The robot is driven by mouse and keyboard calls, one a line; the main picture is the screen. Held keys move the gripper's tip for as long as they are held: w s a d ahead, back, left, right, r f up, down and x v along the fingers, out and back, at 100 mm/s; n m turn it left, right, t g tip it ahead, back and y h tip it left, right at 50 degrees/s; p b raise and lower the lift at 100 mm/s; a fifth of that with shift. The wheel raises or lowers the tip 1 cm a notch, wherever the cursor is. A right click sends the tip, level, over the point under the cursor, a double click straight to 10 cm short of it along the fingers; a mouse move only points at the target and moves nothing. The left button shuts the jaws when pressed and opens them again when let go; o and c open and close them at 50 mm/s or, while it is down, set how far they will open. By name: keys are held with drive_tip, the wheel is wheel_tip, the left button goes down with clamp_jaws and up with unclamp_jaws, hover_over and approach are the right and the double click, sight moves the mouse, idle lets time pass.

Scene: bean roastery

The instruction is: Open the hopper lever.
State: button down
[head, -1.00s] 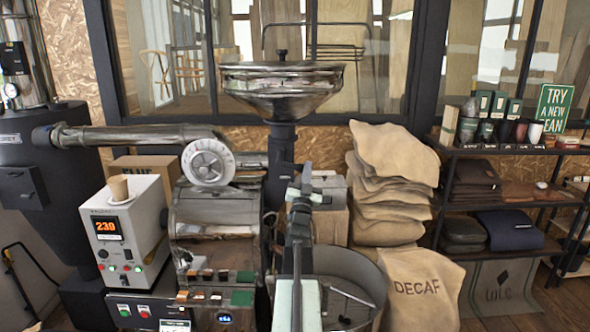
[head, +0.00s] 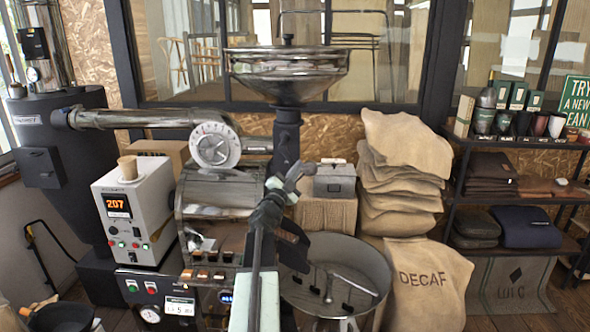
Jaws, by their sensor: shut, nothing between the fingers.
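The steel hopper (head: 288,75) is a wide, shiny bowl with a small knob on its lid, above the roaster. A dark neck (head: 287,135) runs down from it into the roaster body. I cannot make out the hopper lever clearly; it may be hidden behind my gripper or blend into the dark neck. My gripper (head: 298,174) is shut and empty. It shows in front of the lower part of the neck, below the hopper bowl. I cannot tell whether it touches anything there.
The roaster drum (head: 215,202) and a white control box (head: 133,217) with a paper cup on top stand left of my arm. A round cooling tray (head: 363,262) lies low on the right. Stacked sacks (head: 405,165) and a shelf (head: 455,190) stand further right.

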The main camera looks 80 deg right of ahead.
drive_tip(key=shift+s+f, duration=0.1)
drive_tip(key=shift+f, duration=0.15)
idle(0.6)
drive_tip(key=a+f+b, duration=0.1)
drive_tip(key=a, duration=0.8)
drive_tip(key=shift+a, duration=0.2)
